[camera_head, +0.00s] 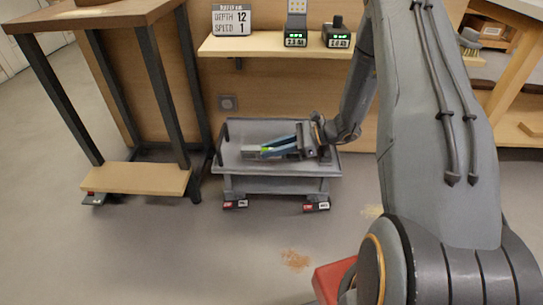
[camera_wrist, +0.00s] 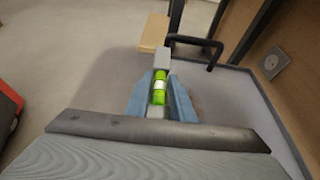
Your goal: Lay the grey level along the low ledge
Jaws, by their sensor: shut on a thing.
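My gripper (camera_head: 284,148) is over the grey cart's top and shut on the grey level (camera_wrist: 161,62). In the wrist view the level lies lengthwise between the two blue fingers (camera_wrist: 159,98), its bright green vial showing between them and its grey end sticking out ahead. I cannot tell whether the level touches the cart top. The low ledge (camera_head: 135,178) is a pale wooden board near the floor at the foot of the dark-legged table, left of the cart. It also shows in the wrist view (camera_wrist: 154,33), beyond the level. The ledge's visible top is bare.
The grey cart (camera_head: 232,162) has a raised rim and a dark handle (camera_wrist: 196,42) on the ledge side. A wooden shelf (camera_head: 265,47) with displays is behind it. The table's dark legs (camera_head: 65,100) rise by the ledge.

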